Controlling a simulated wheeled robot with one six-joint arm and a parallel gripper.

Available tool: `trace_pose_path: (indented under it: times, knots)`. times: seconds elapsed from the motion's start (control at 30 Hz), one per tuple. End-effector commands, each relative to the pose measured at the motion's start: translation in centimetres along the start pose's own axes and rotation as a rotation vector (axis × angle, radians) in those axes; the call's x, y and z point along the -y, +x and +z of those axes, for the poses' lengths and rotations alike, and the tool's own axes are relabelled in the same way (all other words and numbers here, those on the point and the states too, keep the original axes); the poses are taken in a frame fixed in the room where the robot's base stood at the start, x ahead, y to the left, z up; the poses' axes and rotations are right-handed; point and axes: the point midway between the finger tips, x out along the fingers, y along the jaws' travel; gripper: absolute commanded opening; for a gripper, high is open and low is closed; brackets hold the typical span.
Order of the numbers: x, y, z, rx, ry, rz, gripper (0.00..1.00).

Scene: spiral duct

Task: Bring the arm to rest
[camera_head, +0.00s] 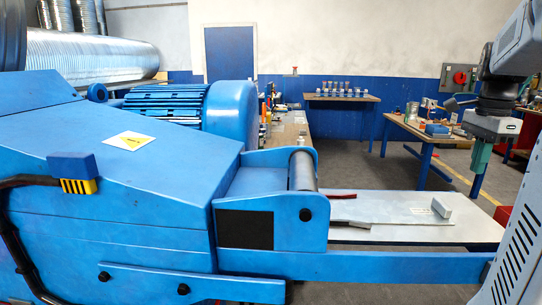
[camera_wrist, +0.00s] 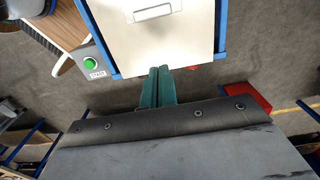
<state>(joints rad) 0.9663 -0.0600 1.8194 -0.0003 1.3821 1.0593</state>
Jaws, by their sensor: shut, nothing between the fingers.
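My gripper (camera_head: 478,168) hangs at the right of the head view, with its green fingers pointing down. It is in the air above the far right end of the pale steel table (camera_head: 470,229) and looks apart from it. In the wrist view the fingers (camera_wrist: 158,72) are together, with nothing seen between them. Past their tips lies a pale surface (camera_wrist: 185,38) with blue edges.
A large blue machine (camera_head: 120,190) fills the left and centre. A small grey block (camera_head: 441,207) sits on the steel table. A workbench (camera_head: 425,132) with tools stands behind the gripper. The wrist view shows a green start button (camera_wrist: 92,65) and a red box (camera_wrist: 248,100).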

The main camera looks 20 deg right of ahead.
Motion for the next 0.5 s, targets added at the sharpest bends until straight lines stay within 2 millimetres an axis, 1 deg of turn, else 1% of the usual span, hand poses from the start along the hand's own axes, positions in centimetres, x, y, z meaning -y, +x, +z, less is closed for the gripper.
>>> trace_pose_path:
  times: [0.13, 0.17, 0.27, 0.37, 0.5]
  knots:
    - [0.1, 0.1, 0.0, -0.003, -0.085, -0.004, 0.0]
    - [0.0, 0.4, 0.0, -0.001, -0.117, -0.002, 0.0]
    - [-0.9, 2.1, 0.6, 0.013, -0.245, 0.018, 0.0]
    - [-2.3, 3.3, 3.1, 0.02, -0.425, 0.025, 0.0]
    - [-4.3, 4.7, 8.3, 0.02, -0.712, 0.025, 0.0]
